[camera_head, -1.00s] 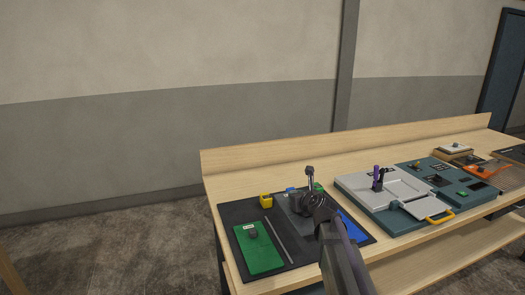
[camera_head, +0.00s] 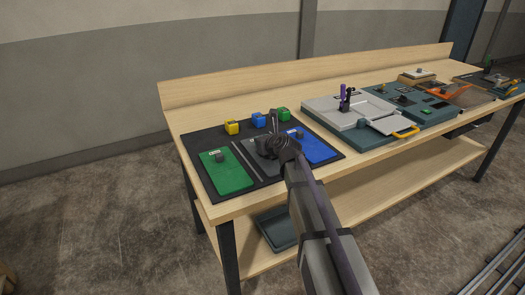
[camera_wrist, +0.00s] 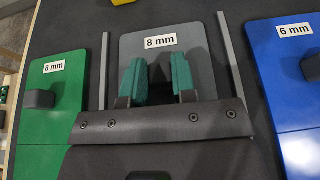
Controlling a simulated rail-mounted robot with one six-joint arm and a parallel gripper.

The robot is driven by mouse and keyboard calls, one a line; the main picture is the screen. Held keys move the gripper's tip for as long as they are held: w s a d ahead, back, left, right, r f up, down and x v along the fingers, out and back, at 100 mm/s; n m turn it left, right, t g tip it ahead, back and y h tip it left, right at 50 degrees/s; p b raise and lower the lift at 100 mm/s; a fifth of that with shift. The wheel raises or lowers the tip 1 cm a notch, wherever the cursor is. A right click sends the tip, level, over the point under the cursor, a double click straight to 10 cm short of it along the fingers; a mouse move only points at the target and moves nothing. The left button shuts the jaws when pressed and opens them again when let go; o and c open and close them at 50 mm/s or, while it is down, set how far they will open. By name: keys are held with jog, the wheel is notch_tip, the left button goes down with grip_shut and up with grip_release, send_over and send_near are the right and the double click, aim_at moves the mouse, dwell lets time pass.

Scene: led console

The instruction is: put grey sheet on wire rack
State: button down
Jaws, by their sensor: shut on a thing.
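The grey sheet (camera_head: 251,149) lies on the dark mat at the left end of the bench, between the green and blue sheets. In the wrist view the grey sheet (camera_wrist: 199,57) carries an "8 mm" label, with a thin grey strip on each side. My gripper (camera_head: 274,146) is low over it. In the wrist view my gripper's green pads (camera_wrist: 157,78) are shut on the sheet's grip, which the jaws mostly hide. I cannot tell whether the sheet is lifted. A mesh-like panel (camera_head: 474,97) at the right may be the wire rack; it is too small to be sure.
The green sheet (camera_head: 226,174) and blue sheet (camera_head: 316,148) lie close on either side. Yellow (camera_head: 231,126), blue (camera_head: 258,120) and green (camera_head: 283,114) blocks stand behind. A grey-and-teal fixture (camera_head: 352,112) with upright purple and black parts stands to the right.

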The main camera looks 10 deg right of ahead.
jog(key=shift+f, duration=0.1)
jog(key=c, duration=1.4)
grip_release()
jog(key=o, duration=0.5)
jog(key=p+v, duration=0.5)
jog(key=v, duration=0.7)
jog(key=shift+s, duration=0.1)
jog(key=shift+o, duration=0.3)
